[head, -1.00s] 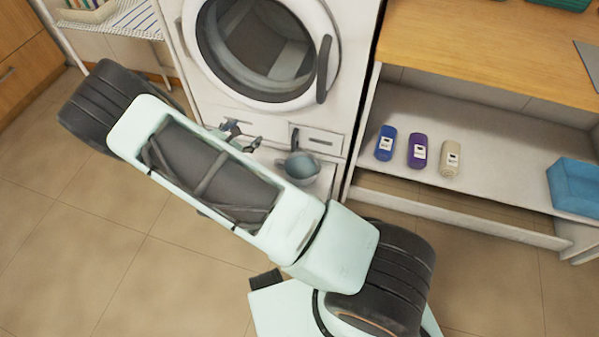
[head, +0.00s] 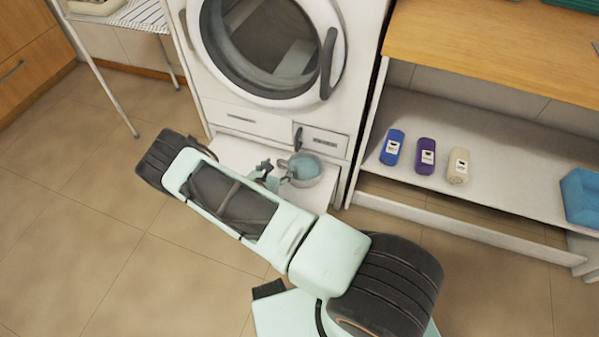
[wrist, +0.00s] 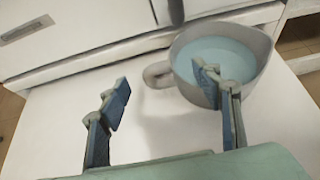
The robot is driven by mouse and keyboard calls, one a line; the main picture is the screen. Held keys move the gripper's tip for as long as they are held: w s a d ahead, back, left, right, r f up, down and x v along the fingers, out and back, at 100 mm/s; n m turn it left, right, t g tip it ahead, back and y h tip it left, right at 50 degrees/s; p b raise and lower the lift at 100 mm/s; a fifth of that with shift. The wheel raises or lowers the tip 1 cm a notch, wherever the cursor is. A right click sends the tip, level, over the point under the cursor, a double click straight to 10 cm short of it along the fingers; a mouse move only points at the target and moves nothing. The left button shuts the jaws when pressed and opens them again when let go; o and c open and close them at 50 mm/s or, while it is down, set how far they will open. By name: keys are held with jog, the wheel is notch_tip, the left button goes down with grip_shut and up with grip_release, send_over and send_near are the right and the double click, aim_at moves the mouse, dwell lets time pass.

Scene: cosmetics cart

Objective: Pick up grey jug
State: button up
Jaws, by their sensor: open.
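The grey jug (head: 305,169) stands upright on a white pull-out shelf (head: 240,157) below the washing machine. In the wrist view the jug (wrist: 260,82) is at the upper right, with pale blue inside it and its handle (wrist: 157,74) pointing left. My gripper (wrist: 163,82) is open and empty, with its fingers apart. The right finger overlaps the front of the jug in the picture; I cannot tell whether it touches. The left finger is clear of the jug, left of the handle. In the head view my gripper (head: 272,175) is just left of the jug.
The washing machine (head: 222,118) rises behind the shelf. To the right, a low white shelf holds a blue bottle (head: 392,148), a purple bottle (head: 426,156), a beige bottle (head: 458,166) and a blue box (head: 582,196). A wire rack leg (head: 108,90) stands at the left. The floor at left is clear.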

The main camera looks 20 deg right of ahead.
aim_at(282, 161)
jog(key=b+x, duration=0.1)
jog(key=x, duration=0.4)
jog(key=shift+w+r+b, duration=0.1)
jog(key=shift+w+b, duration=0.1)
jog(key=shift+b, duration=0.15)
jog(key=shift+r, duration=0.1)
grip_shut()
